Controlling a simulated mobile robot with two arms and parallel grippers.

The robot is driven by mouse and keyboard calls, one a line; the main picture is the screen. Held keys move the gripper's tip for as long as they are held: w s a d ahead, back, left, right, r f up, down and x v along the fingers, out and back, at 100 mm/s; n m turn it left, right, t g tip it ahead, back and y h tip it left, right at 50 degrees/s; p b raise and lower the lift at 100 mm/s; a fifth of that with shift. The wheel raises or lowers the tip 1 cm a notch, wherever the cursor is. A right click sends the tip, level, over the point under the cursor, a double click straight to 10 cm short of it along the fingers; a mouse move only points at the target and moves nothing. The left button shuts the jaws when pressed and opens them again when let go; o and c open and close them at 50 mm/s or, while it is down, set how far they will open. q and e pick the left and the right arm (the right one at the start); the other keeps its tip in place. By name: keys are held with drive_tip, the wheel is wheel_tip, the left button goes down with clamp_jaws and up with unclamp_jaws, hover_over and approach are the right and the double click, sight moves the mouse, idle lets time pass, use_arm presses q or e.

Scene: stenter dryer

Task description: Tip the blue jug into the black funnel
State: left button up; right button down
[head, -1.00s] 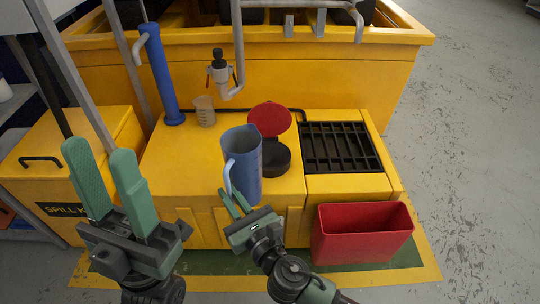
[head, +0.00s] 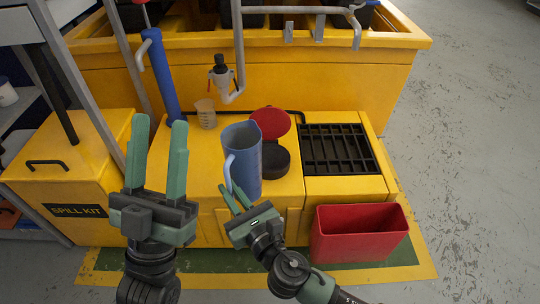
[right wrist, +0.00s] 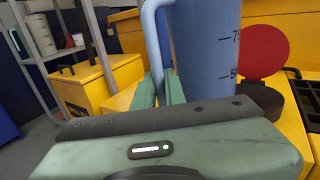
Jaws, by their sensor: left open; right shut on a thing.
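The blue jug (head: 246,157) stands upright on the yellow bench, its handle facing left toward me. My right gripper (head: 236,195) is shut on the jug's handle, low down; in the right wrist view the fingers (right wrist: 161,92) close around the handle (right wrist: 153,45) beside the marked jug body (right wrist: 208,45). The black funnel (head: 276,160) sits just right of and partly behind the jug, its red lid (head: 271,122) swung up at the back. My left gripper (head: 158,155) is open and empty, fingers pointing up, left of the jug.
A small beaker (head: 206,114) and a blue pipe (head: 160,78) stand behind on the bench (head: 185,165). A tap on a grey pipe (head: 222,75) hangs behind the jug. A black grate (head: 338,150) lies right, a red bin (head: 360,233) in front. A spill kit box (head: 75,160) stands left.

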drive_tip(key=shift+r+p, duration=0.55)
drive_tip(key=shift+r, duration=0.1)
use_arm(q)
drive_tip(key=w+f+g+y, duration=0.1)
drive_tip(key=w+f+g, duration=0.4)
drive_tip(key=f, duration=0.2)
drive_tip(key=shift+w+d+y+p, duration=0.3)
drive_tip(key=shift+w+y+p, duration=0.05)
drive_tip(key=shift+w+y, duration=0.05)
use_arm(e)
drive_tip(key=shift+r, duration=0.3)
